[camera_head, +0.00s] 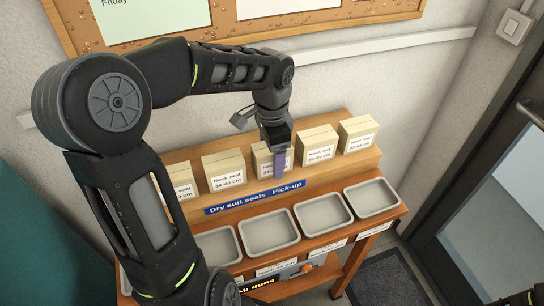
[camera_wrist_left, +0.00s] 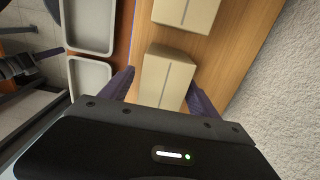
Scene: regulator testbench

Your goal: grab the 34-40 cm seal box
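Several cream neck seal boxes stand in a row on the wooden shelf. My left gripper (camera_head: 279,160) is at the middle box (camera_head: 262,160), whose label it partly covers. In the left wrist view, this box (camera_wrist_left: 166,76) lies between the two open fingers (camera_wrist_left: 160,82), with a small gap on the left finger's side. I cannot tell if the right finger touches it. The size on its label is not readable. To its left are a box (camera_head: 224,169) and a partly hidden box (camera_head: 182,178). To its right are two more boxes (camera_head: 318,144) (camera_head: 358,134).
Grey trays (camera_head: 269,231) line the lower front of the stand, below a blue "Dry suit seals Pick-up" strip (camera_head: 254,197). Neighbouring boxes stand close on both sides. The wall with a corkboard (camera_head: 240,30) is behind. A door is at the right.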

